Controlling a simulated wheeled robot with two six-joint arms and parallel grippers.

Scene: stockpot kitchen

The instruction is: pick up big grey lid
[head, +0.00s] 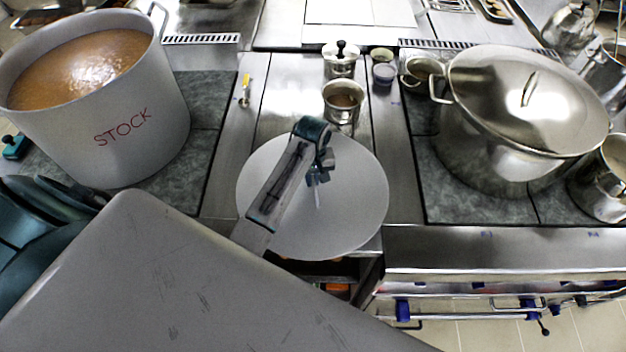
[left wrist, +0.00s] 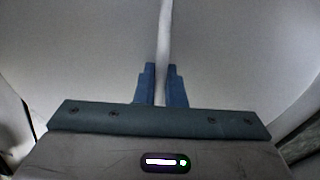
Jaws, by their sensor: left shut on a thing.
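The big grey lid (head: 358,205) is a flat, pale grey disc over the steel counter between the two hob areas, its near edge reaching past the counter's front edge. My left gripper (head: 318,180) is above the lid's middle, shut on its thin upright handle. In the left wrist view, the blue fingers (left wrist: 160,78) close on both sides of the handle (left wrist: 165,35), and the lid's grey surface (left wrist: 80,50) fills the background. I cannot tell whether the lid touches the counter. My arm hides its lower left part. My right gripper is not in view.
A large grey pot marked STOCK (head: 125,120), full of brown liquid, stands at the left. A covered steel pot (head: 490,150) stands on the right hob. Small pots (head: 344,104) stand just behind the lid. Drawers and an oven front with blue knobs (head: 403,310) lie below.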

